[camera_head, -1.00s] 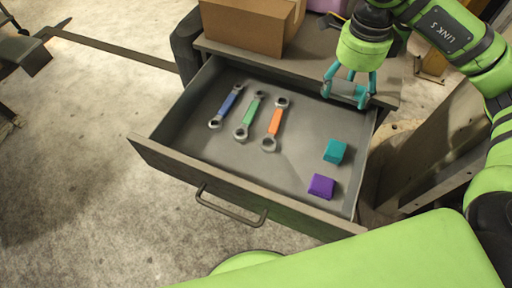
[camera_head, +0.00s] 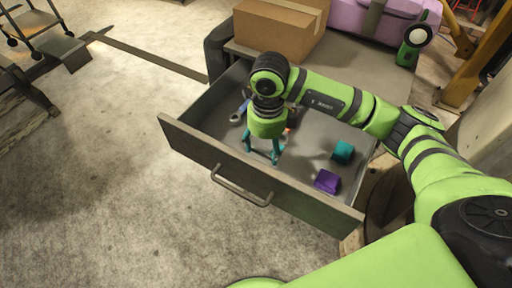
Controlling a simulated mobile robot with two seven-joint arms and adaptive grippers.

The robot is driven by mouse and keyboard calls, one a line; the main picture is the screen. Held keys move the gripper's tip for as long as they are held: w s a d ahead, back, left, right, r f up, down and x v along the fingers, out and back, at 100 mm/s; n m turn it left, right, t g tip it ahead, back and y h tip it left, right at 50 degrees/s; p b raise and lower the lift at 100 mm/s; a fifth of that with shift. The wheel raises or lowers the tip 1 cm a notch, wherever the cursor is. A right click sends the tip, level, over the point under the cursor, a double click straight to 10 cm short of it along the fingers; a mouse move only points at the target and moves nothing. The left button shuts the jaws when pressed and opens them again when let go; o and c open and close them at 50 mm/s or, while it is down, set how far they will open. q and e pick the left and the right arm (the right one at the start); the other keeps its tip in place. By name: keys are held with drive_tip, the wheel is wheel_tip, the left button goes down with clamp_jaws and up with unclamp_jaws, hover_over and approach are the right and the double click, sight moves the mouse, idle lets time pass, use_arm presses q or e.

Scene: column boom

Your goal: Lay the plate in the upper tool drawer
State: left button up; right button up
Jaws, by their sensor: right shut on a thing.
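The open drawer (camera_head: 234,169) is grey, with a bar handle on its front. My right gripper (camera_head: 262,158) has teal fingers and points down over the left part of the drawer, behind its front wall. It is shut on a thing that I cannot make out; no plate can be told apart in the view. Part of a blue wrench (camera_head: 240,111) shows left of the gripper. My gripper and arm hide most of the other wrenches. A teal block (camera_head: 343,151) and a purple block (camera_head: 327,181) lie in the drawer's right part. My left gripper is not in view.
A cardboard box (camera_head: 276,30) and a pink case (camera_head: 385,18) stand on the cabinet top behind the drawer. A green and black round tool (camera_head: 415,43) stands beside the case. A wheeled cart (camera_head: 42,32) is at the far left. The floor left of the drawer is clear.

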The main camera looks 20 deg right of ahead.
sight(255, 144)
drive_tip(key=w+a+f, duration=0.1)
drive_tip(key=w+a, duration=0.1)
drive_tip(key=shift+w+f, duration=0.3)
drive_tip(key=shift+f, duration=0.05)
wheel_tip(255, 144, down, 4)
drive_tip(key=shift+r+p, duration=0.2)
drive_tip(key=shift+p, duration=0.6)
drive_tip(key=shift+f, duration=0.2)
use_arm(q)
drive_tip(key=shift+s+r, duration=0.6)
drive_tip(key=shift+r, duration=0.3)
use_arm(e)
drive_tip(key=shift+f, duration=0.1)
drive_tip(key=shift+f, duration=0.15)
drive_tip(key=o, duration=1.7)
drive_tip(key=shift+c, duration=0.2)
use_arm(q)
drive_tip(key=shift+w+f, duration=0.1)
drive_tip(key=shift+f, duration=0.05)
